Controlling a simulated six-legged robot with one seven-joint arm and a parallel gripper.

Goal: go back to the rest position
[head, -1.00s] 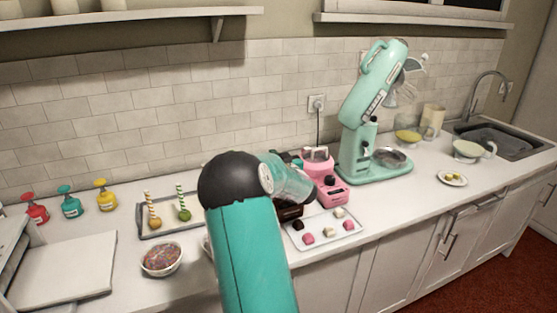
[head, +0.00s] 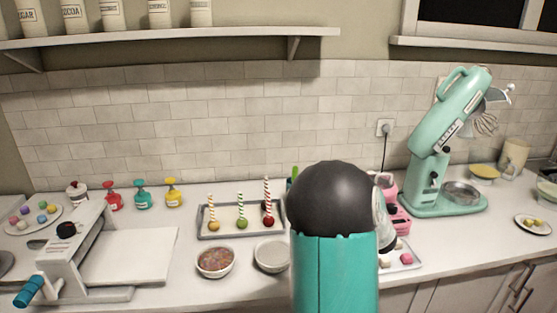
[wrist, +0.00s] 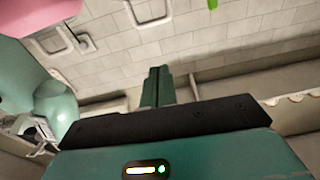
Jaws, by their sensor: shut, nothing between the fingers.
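My gripper shows in the wrist view (wrist: 157,86), its green fingers pressed together with nothing between them. It is up off the counter, with the tiled wall beyond it. In the head view my teal arm and its black joint stand in front of the counter and hide the gripper. The arm also covers part of the counter between the tray with cake pops and the pink machine.
A tray (head: 203,236) holds cake pops on striped sticks. A bowl of sprinkles (head: 215,262) and a pale bowl (head: 271,256) stand before it. The mint mixer (head: 440,170) and pink machine (head: 398,222) are right of my arm. A shelf (head: 180,37) runs above.

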